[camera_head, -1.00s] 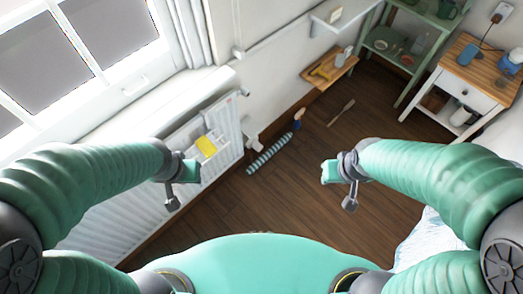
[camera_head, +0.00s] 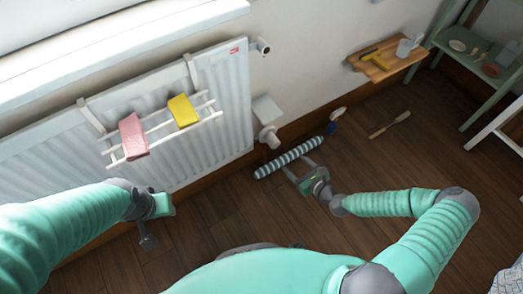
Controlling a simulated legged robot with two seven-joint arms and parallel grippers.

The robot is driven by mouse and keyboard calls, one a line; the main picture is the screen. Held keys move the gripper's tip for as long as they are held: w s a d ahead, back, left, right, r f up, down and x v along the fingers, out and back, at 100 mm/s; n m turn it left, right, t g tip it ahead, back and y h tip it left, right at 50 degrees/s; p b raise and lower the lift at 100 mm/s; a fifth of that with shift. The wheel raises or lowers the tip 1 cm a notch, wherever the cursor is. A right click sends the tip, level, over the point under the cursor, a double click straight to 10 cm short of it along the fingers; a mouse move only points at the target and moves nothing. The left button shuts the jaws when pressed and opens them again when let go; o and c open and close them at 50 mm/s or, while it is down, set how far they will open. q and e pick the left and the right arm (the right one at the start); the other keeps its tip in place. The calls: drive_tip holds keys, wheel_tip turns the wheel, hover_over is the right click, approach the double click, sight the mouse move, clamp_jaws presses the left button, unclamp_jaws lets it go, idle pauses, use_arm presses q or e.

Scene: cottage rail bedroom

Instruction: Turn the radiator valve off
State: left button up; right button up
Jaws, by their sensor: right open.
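The white radiator (camera_head: 222,95) hangs on the wall at the left, under the window sill. A white round valve (camera_head: 268,137) is low beside its right end, below a white box-like piece. A small white fitting (camera_head: 262,46) sticks out at the radiator's upper right corner. My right gripper (camera_head: 298,167) is open and empty, below and right of the low valve and apart from it in the picture. Its fingers point up and left, overlapping a striped roll in view. My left gripper (camera_head: 158,215) is below the radiator, nearer me; its jaws are not clear.
A striped draught roll (camera_head: 290,157) lies on the floor by the wall. A white rack with a pink cloth (camera_head: 133,136) and yellow cloth (camera_head: 183,111) hangs on the radiator. A wooden shelf (camera_head: 388,62), a brush (camera_head: 335,119) and a wooden utensil (camera_head: 390,125) are to the right.

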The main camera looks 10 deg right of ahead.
sight(277, 146)
drive_tip(key=shift+m+t, duration=0.3)
drive_tip(key=b+x, duration=0.3)
drive_tip(key=x, duration=0.5)
drive_tip(key=b+x, duration=0.3)
drive_tip(key=x, duration=0.5)
drive_tip(key=shift+w+d+f+b, duration=0.2)
drive_tip(key=shift+b, duration=0.2)
drive_tip(key=shift+w+a, duration=0.15)
drive_tip(key=shift+w, duration=0.25)
drive_tip(key=c, duration=1.4)
